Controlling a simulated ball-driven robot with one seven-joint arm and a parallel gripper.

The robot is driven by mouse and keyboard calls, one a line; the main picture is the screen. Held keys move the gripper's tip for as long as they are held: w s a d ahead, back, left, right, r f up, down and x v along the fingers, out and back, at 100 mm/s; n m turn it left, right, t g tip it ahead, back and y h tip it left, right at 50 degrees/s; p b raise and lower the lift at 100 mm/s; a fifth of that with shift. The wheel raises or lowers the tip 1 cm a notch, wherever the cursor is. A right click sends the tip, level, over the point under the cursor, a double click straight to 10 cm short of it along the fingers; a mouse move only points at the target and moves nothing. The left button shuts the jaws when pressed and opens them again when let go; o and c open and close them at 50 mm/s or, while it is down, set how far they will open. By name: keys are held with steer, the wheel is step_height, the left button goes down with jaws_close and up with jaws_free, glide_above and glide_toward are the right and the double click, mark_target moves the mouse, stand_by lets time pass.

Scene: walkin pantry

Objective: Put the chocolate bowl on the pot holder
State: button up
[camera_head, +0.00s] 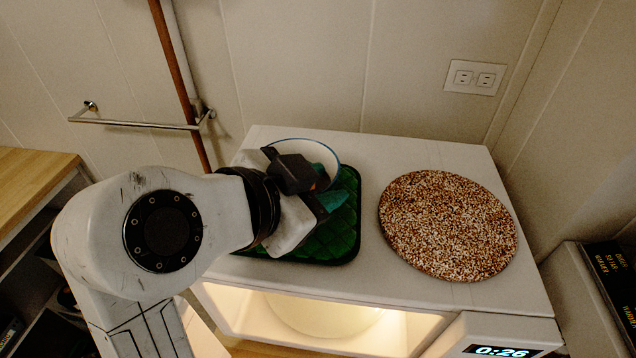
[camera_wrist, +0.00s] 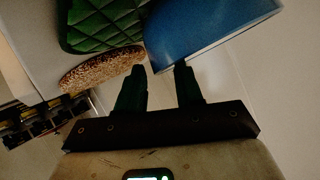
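The bowl (camera_head: 305,146), pale inside with a blue rim, is at the back of the white appliance top. In the wrist view its blue side (camera_wrist: 210,28) is just beyond my fingertips. The green quilted pot holder (camera_head: 335,240) lies below and in front of it, partly hidden by my gripper; it also shows in the wrist view (camera_wrist: 100,25). My gripper (camera_head: 325,185) is at the bowl's near side, above the pot holder. Its fingers are apart in the wrist view (camera_wrist: 160,76), with the bowl's edge near the tips. Whether the bowl touches the pot holder is hidden.
A round speckled mat (camera_head: 448,225) lies on the right of the appliance top (camera_head: 375,275), with a bare strip between it and the pot holder. A wall rail (camera_head: 140,122) is at left, and a wooden counter (camera_head: 30,185) stands further left. Dark boxes (camera_head: 610,275) are at right.

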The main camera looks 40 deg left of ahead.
steer(key=shift+r+p, duration=0.3)
steer(key=p+v, duration=0.3)
steer(key=v, duration=0.9)
steer(key=shift+f, duration=0.2)
